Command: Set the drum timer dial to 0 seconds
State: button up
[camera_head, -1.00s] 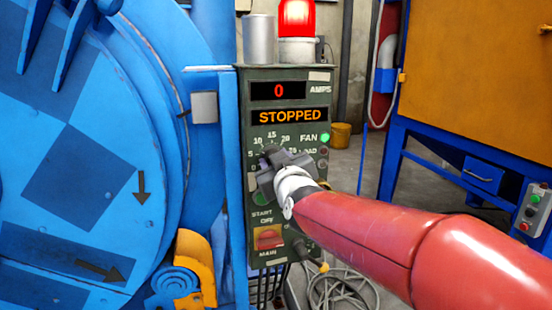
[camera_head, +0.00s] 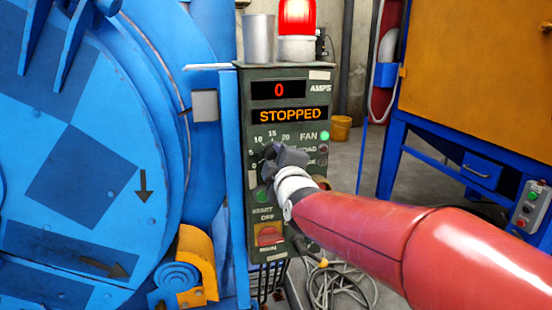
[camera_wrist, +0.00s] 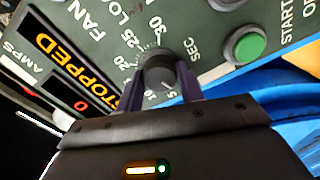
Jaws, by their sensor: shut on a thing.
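The dark round timer dial (camera_wrist: 159,66) sits on the grey-green control panel (camera_head: 318,74). In the wrist view, my gripper (camera_wrist: 160,80) is shut on the dial, with one finger on each side. The printed numbers 20, 25 and 30 and the word SEC show around it. A mark near the 5 is partly covered by the fingers, so I cannot tell the dial's exact setting. In the head view, my gripper (camera_head: 270,167) is tilted at the panel and hides the dial. The 10, 15 and 20 marks show above it.
The display (camera_head: 289,115) reads STOPPED and the amps display (camera_head: 278,90) reads 0. A green start button (camera_wrist: 244,45) is close to the dial. A red main switch (camera_head: 269,234) is below. The large blue drum (camera_head: 90,150) stands left of the panel.

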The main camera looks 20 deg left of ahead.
jog(key=shift+f+n, duration=0.2)
jog(key=shift+n, duration=0.4)
jog(key=o, duration=1)
jog(key=shift+r, duration=0.1)
jog(key=shift+s+d, duration=0.1)
jog(key=v, duration=0.7)
jog(key=shift+s+d+b, duration=0.1)
jog(key=shift+s+b, duration=0.2)
jog(key=shift+b, duration=0.05)
jog(key=shift+d, duration=0.1)
